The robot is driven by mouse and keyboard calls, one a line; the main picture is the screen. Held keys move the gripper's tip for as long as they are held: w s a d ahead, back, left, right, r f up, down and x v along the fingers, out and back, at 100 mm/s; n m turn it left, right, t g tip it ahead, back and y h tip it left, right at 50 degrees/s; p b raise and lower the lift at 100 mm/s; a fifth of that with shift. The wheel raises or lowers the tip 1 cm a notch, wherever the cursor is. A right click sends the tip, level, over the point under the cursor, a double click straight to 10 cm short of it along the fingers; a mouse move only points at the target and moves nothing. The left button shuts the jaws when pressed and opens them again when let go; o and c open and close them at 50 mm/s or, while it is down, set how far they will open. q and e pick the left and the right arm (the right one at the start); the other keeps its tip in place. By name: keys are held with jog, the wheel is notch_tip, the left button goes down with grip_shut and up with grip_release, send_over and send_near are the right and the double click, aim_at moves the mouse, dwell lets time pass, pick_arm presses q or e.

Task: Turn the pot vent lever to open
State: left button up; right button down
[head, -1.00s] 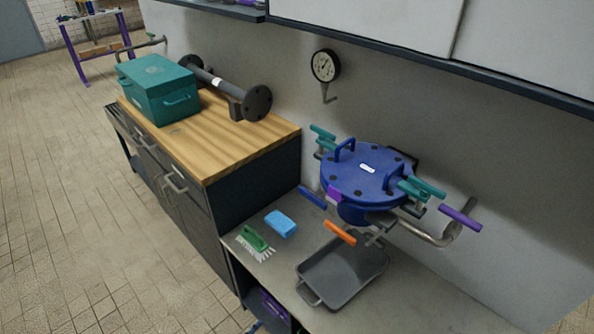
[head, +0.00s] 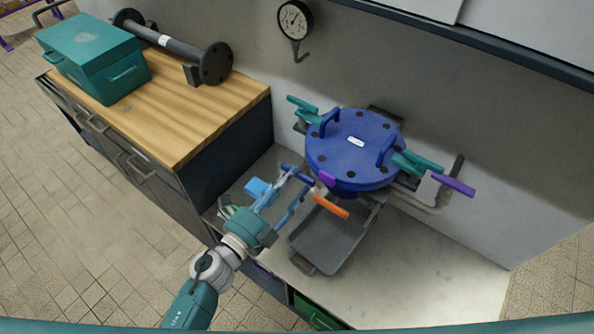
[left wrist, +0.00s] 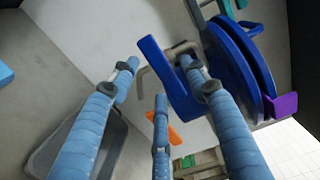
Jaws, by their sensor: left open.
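The blue pot (head: 352,174) with its round bolted lid stands on the counter against the wall. A dark blue lever (left wrist: 168,80) sticks out at the pot's side; in the head view it is partly hidden behind the fingers. An orange handle (head: 331,206) is at the pot's front and a purple handle (head: 454,184) on the pipe to its right. I cannot tell from a label which is the vent lever. My left gripper (head: 299,178) is open and empty, its fingers spread around the blue lever's end; contact is unclear. My right gripper is out of view.
A grey tray (head: 325,243) lies below the orange handle. A light-blue sponge (head: 256,187) and a partly hidden brush lie left of my gripper. The wooden-topped cabinet (head: 190,126) rises to the left. Counter at the right front is bare.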

aim_at(297, 177)
pick_arm(q)
jog(key=shift+x, duration=1.2)
jog(key=shift+w+d, duration=0.25)
jog(key=shift+w, duration=0.05)
jog(key=shift+c, duration=0.3)
grip_shut()
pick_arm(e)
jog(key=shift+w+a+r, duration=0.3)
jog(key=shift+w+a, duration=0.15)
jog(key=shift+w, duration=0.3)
